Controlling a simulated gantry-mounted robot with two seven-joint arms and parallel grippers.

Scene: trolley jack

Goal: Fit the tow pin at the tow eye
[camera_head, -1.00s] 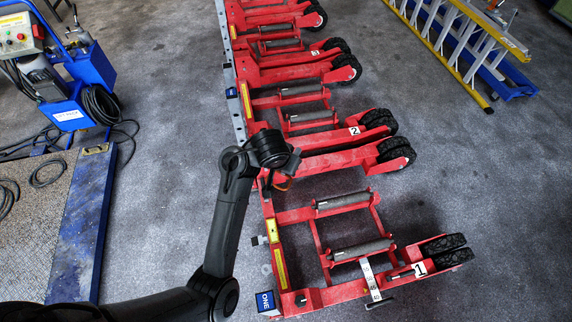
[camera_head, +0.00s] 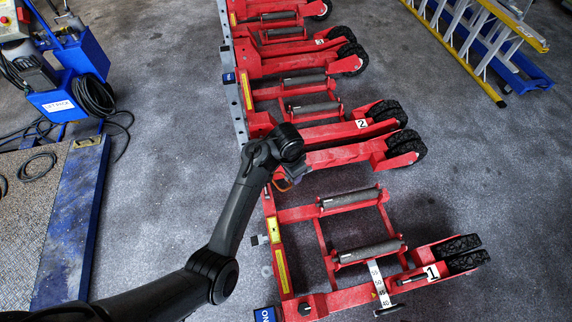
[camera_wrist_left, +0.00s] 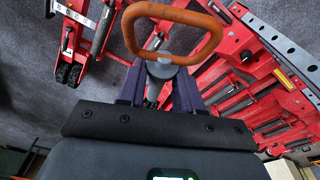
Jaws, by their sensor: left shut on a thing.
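The tow pin (camera_wrist_left: 162,68) has an orange loop handle and a grey collar. In the left wrist view my left gripper (camera_wrist_left: 158,88) is shut on it just below the loop, between two purple fingers. The pin's lower part is largely hidden by the fingers. In the head view my left gripper (camera_head: 292,174) hangs over the left part of the red jack frame, level with jack arm 2, with a sliver of orange handle (camera_head: 281,186) showing. I cannot make out the tow eye for certain. My right gripper is not in view.
Red jack arms with rollers and black wheels (camera_head: 405,145) run along a grey rail (camera_head: 238,105). A blue block (camera_head: 265,315) sits at the near corner. A blue cart (camera_head: 75,85) with cables stands left, a yellow ladder (camera_head: 460,55) upper right. The floor between is clear.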

